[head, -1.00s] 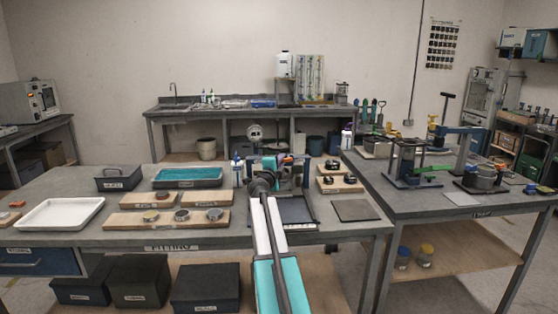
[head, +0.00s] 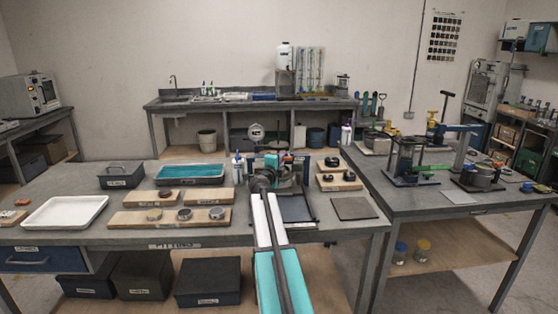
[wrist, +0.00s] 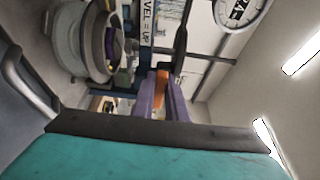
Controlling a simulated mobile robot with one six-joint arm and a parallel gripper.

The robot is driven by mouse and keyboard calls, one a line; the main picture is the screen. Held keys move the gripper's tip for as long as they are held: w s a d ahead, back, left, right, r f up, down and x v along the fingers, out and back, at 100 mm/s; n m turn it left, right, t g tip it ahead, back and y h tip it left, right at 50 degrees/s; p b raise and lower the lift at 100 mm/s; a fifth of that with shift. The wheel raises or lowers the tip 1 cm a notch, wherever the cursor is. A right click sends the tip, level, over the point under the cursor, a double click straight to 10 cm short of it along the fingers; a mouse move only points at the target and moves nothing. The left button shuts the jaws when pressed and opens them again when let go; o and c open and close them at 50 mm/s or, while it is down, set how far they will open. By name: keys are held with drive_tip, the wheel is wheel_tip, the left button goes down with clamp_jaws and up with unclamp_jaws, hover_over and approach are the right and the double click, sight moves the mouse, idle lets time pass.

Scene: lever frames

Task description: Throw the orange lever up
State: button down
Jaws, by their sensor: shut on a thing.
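The orange lever (wrist: 161,92) shows in the middle of the wrist view, between the two purple fingers of my gripper (wrist: 163,84). My gripper is shut on it. The fingers hide part of the lever, so its exact tilt is hard to tell. A blue frame part beside it carries a label (wrist: 147,22) of which "VEL = UP" can be read. The lever's blue-grey fixture (head: 287,174) stands on the main bench beyond my arm.
A round gauge (wrist: 240,8) is close by at the top right of the wrist view. A round grey part (wrist: 98,45) is at its left. A black tray (head: 298,208) lies right of my arm. Wooden boards with discs (head: 170,219) lie to the left.

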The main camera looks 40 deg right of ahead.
drive_tip(key=c, duration=1.8)
unclamp_jaws()
drive_tip(key=shift+o, duration=0.2)
drive_tip(key=shift+s+a, duration=0.1)
drive_tip(key=shift+a, duration=0.05)
drive_tip(key=v, duration=1.3)
drive_tip(key=shift+a+b, duration=0.25)
drive_tip(key=shift+b, duration=0.15)
drive_tip(key=shift+s, duration=0.15)
